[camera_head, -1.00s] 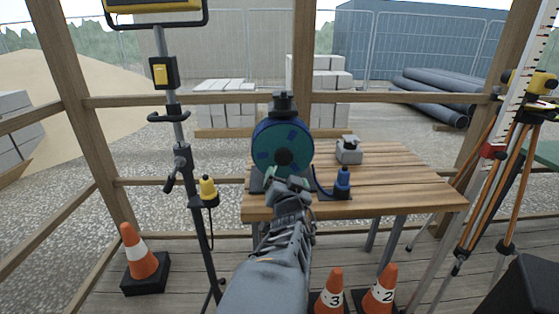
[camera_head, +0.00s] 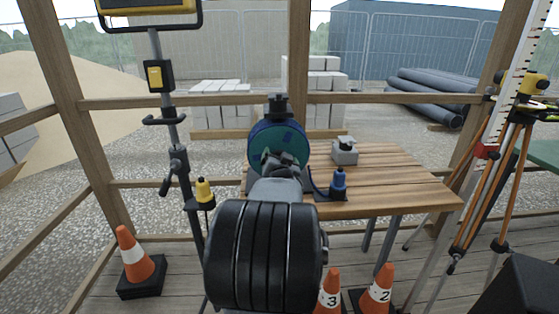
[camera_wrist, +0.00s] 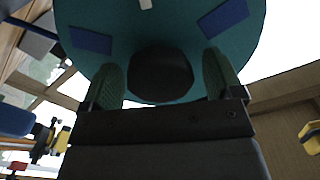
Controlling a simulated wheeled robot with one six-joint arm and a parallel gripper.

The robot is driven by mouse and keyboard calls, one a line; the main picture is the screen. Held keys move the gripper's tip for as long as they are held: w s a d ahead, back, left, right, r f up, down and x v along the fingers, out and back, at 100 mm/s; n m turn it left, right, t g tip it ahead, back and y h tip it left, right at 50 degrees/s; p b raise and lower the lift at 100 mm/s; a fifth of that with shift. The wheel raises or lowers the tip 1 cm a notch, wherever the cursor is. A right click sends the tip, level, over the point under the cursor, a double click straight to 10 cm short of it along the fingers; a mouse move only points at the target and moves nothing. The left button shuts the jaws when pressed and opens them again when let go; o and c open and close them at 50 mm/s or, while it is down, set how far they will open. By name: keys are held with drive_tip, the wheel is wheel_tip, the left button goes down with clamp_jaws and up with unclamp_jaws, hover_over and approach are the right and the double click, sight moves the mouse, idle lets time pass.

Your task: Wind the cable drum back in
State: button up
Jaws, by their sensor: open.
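The cable drum (camera_head: 266,140) stands upright at the left end of the wooden bench, a teal disc with blue patches and a black fitting on top. A blue connector (camera_head: 338,182) stands to its right, with a dark blue cable running from the drum side. My gripper (camera_head: 279,160) is in front of the drum's face and hides its middle. In the wrist view, the drum face (camera_wrist: 130,32) fills the top. My open gripper's green-padded fingers (camera_wrist: 165,78) are either side of a dark round hub or knob (camera_wrist: 160,70); contact is unclear.
The wooden bench (camera_head: 400,185) also carries a small grey box (camera_head: 344,152). A lamp stand (camera_head: 175,130) rises at left. Orange cones stand at lower left (camera_head: 134,255) and below the bench (camera_head: 376,290). A tripod (camera_head: 490,190) stands at right. The bench's right half is clear.

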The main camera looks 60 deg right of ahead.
drive_tip(key=c, duration=1.3)
drive_tip(key=shift+o, duration=0.2)
drive_tip(key=shift+d, duration=0.1)
